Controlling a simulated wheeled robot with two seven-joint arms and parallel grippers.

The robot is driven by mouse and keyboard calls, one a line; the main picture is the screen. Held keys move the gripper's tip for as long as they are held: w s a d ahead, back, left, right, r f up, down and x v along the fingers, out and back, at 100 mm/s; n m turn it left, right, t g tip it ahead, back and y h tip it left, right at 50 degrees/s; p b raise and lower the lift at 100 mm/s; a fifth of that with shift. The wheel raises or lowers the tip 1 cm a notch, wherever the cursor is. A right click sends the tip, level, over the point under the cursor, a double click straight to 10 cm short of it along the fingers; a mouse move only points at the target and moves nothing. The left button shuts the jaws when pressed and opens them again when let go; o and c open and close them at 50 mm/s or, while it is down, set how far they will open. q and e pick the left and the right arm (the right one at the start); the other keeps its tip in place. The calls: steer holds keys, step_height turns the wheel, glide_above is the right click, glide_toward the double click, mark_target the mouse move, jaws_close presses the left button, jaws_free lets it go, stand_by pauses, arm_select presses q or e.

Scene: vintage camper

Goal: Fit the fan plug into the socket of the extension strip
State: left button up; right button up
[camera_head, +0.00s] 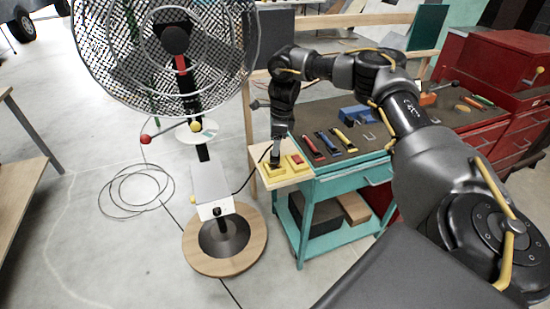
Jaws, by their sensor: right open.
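The fan (175,60) stands at the left on a round wooden base (200,262). A black cord (245,180) runs from its stand up to the yellow extension strip (268,176). The strip lies on a wooden shelf (287,180) at the left end of the teal cart and has a red part at its right. My right gripper (276,160) points down over the strip's left part, its jaws open and very close to the strip. The fan plug is small and dark there; I cannot tell whether it sits in the socket. My left gripper is not in view.
Several tools (328,143) with red, blue and yellow handles lie on the teal cart (345,180), right of the strip. A blue object (358,114) lies behind them. A red tool chest (495,80) stands at the right. A coiled cable (136,190) lies on the floor.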

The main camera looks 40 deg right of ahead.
mark_target(274, 158)
step_height(274, 158, down, 2)
steer(key=shift+w+a+f, duration=0.1)
steer(key=shift+w+f, duration=0.05)
steer(key=shift+f+p, duration=0.2)
steer(key=shift+p, duration=0.25)
step_height(274, 158, down, 5)
steer(key=shift+w+r+p, duration=0.1)
steer(key=shift+w+p, duration=0.05)
steer(key=shift+p, duration=0.9)
steer(key=shift+a, duration=0.1)
steer(key=c, duration=1.2)
steer(key=shift+o, duration=0.2)
